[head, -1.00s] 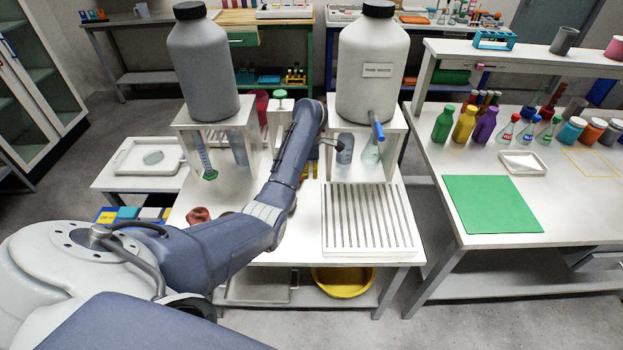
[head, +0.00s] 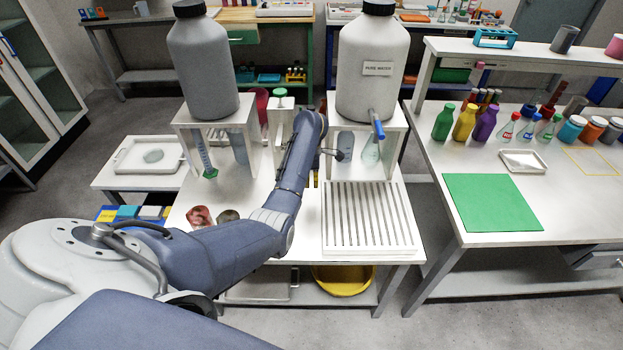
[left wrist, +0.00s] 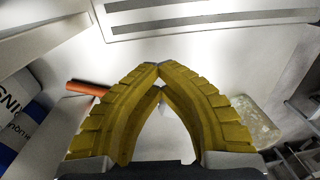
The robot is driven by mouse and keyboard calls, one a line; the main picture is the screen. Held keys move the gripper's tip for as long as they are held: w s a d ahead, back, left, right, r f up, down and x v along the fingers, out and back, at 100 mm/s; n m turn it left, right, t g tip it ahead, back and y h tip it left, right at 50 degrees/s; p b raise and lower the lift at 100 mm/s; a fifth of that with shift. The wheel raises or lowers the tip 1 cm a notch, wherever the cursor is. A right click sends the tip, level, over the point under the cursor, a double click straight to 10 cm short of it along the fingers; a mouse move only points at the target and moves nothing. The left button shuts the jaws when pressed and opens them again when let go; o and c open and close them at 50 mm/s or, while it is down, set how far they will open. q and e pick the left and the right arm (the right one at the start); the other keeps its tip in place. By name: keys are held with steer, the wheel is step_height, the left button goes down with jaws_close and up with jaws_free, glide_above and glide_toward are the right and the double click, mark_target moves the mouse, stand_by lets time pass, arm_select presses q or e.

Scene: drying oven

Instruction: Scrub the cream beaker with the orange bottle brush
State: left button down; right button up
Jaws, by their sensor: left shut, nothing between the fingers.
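My left gripper (left wrist: 160,68) shows in the left wrist view as two yellow fingers, tips together with nothing between them. In the head view my own arm hides most of it near the middle of the white bench (head: 308,225). An orange rod (left wrist: 88,88), perhaps the brush handle, lies left of the fingers in the left wrist view, partly hidden by the left finger. I cannot make out bristles. I cannot pick out a cream beaker in either view; my arm covers part of the bench. My right gripper is not in view.
A slatted white rack (head: 368,222) lies at the bench's right. Glassware stands underneath. A red item (head: 200,216) and a grey item (head: 228,216) lie left of my arm.

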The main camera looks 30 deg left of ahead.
arm_select(q)
steer(key=shift+f, duration=2)
